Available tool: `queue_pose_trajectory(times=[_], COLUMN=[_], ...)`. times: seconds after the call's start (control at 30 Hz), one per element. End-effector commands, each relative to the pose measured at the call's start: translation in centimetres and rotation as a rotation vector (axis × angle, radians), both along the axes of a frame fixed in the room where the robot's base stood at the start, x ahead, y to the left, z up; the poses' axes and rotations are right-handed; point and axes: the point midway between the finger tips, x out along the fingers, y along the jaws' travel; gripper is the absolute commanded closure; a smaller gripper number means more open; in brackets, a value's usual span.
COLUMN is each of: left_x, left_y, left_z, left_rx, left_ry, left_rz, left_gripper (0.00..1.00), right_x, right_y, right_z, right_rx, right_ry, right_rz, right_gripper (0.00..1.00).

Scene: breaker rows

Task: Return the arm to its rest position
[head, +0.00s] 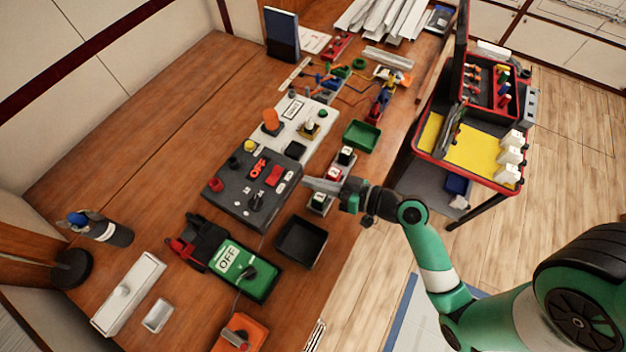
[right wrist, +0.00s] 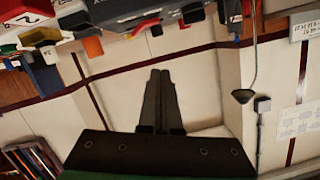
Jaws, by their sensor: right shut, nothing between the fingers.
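My right arm, green and white, reaches in from the lower right in the head view. My right gripper (head: 322,186) is over the right edge of the wooden table, at the right end of the dark grey breaker box (head: 228,192) with red and black switches. In the right wrist view the two dark fingers (right wrist: 160,100) lie side by side, shut, with nothing between them. In the head view I cannot tell whether the fingertips touch the box. My left gripper is in neither view.
A white switch panel (head: 312,117) and a green tray (head: 361,135) lie beyond the gripper. A black tray (head: 300,241) and a green OFF box (head: 247,268) lie nearer. A red-edged cart with a yellow top (head: 470,153) stands right of the table.

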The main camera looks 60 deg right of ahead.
Motion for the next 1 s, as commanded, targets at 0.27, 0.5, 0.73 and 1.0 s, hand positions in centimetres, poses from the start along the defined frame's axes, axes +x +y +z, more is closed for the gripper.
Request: queue_pose_trajectory(times=[0.27, 0.5, 0.73, 1.0], left_x=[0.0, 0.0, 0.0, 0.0], left_y=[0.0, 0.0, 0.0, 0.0], left_z=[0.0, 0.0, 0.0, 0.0], left_rx=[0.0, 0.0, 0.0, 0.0], left_ry=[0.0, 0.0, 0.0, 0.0], left_rz=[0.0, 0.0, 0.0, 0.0], left_gripper=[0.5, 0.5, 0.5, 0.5], right_x=[0.0, 3.0, 10.0, 8.9], right_y=[0.0, 2.5, 8.8, 14.3], right_z=[0.0, 3.6, 20.3, 41.2], right_rx=[0.0, -0.052, -0.311, -0.439], right_ry=[0.0, -0.085, -0.442, -0.86], right_rz=[0.0, 0.101, 0.253, 0.148], right_gripper=[1.0, 1.0, 1.0, 1.0])
